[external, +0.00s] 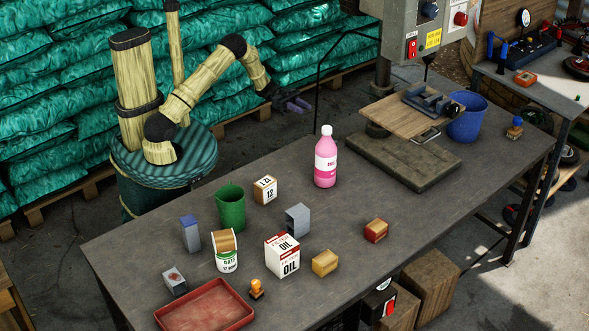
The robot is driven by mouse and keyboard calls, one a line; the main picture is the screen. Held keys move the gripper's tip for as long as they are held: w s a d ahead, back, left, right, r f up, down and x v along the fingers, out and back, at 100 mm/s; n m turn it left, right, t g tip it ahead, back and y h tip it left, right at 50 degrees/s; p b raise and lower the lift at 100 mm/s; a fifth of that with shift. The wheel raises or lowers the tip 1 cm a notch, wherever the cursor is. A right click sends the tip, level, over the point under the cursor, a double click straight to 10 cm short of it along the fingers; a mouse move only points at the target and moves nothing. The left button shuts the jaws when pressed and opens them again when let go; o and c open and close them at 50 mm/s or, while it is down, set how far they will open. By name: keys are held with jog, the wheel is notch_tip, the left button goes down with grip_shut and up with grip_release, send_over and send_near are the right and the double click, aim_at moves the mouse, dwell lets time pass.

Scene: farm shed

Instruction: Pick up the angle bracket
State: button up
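The angle bracket (298,219) appears to be the grey, plate-like metal piece standing upright near the middle of the worktable, just behind the white oil box (282,256). Part of its lower side is close to the box.
A green cup (231,207), small "12" box (265,190), pink bottle (325,158) and yellow block (325,263) surround the bracket. A red tray (205,308) lies at the front left. A drill press base (403,160) stands at the right.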

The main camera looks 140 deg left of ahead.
jog(key=b, duration=0.1)
send_over(335, 139)
jog(key=s, duration=0.5)
jog(key=shift+s+d, duration=0.15)
jog(key=shift+s, duration=0.05)
jog(key=shift+f, duration=0.1)
jog(key=w, duration=0.2)
jog(key=w+f+b, duration=0.1)
jog(key=w, duration=0.1)
jog(key=shift+f, duration=0.1)
jog(key=shift+w+a, duration=0.2)
jog(key=shift+w, duration=0.35)
grip_shut()
